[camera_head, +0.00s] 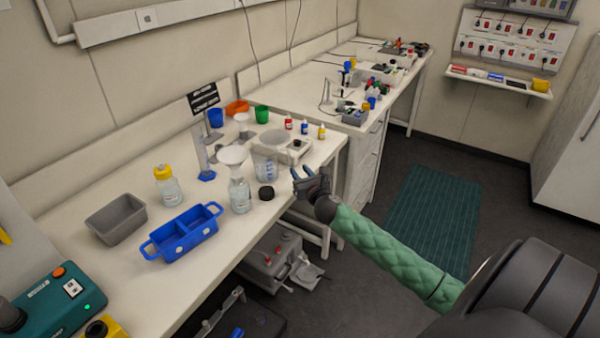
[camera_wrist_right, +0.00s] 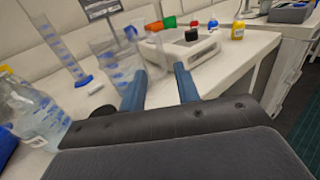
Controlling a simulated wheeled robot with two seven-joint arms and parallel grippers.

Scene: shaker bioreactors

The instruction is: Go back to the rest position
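My right gripper (camera_head: 306,178) is at the front edge of the bench, to the right of a black cap and a clear bottle. In the right wrist view its two blue fingers (camera_wrist_right: 160,88) stand apart with nothing between them. My right arm has a green padded sleeve and reaches in from the lower right. My left gripper is in neither view.
The white bench (camera_head: 140,275) holds a blue caddy (camera_head: 183,236), a grey tub (camera_head: 116,219), a bottle with a funnel (camera_head: 240,194), a black cap (camera_head: 266,193), a beaker (camera_head: 265,168) and a scale (camera_head: 290,146). The floor by the green mat (camera_head: 430,215) is clear.

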